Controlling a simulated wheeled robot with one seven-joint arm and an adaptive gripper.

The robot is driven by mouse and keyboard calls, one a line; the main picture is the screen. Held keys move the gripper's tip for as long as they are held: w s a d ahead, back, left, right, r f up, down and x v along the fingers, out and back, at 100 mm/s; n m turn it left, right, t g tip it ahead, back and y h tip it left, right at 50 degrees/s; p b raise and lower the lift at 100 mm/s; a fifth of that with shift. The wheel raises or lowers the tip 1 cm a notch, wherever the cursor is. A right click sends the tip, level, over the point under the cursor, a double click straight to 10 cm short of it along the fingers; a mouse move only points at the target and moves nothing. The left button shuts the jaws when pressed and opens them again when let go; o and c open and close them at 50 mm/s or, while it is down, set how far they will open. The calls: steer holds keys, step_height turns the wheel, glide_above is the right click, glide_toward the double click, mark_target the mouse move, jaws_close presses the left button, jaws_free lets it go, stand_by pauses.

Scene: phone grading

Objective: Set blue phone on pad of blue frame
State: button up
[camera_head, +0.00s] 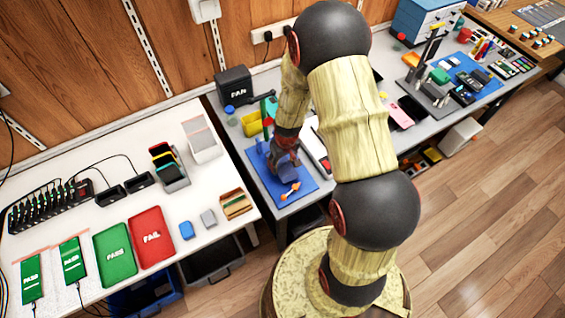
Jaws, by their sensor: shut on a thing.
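My gripper (285,162) is at the end of the arm, low over the blue mat (303,186) at the left end of the grey bench. It is shut on a dark bluish thing that looks like the blue phone; the gripper hides most of it. A small blue upright part (261,147), possibly of the blue frame, stands just left of the gripper. The pad of the frame cannot be made out. Whether the held thing touches the frame or mat is too small to tell.
An orange-and-white tool (290,191) lies on the mat in front of my gripper. A black fan box (234,86) and yellow bin (251,123) stand behind. A white table with a green tray (115,255) and red tray (151,238) is at left. A pink phone (400,115) lies right of my arm.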

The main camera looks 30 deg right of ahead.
steer(key=o, duration=1.3)
steer(key=shift+c, duration=0.2)
steer(key=shift+o, duration=0.3)
steer(key=o, duration=0.4)
steer(key=shift+c, duration=0.2)
steer(key=shift+r+p, duration=0.45)
steer(key=shift+r, duration=0.2)
step_height(320, 180, up, 7)
steer(key=p, duration=0.4)
steer(key=shift+p, duration=0.3)
stand_by(0.3)
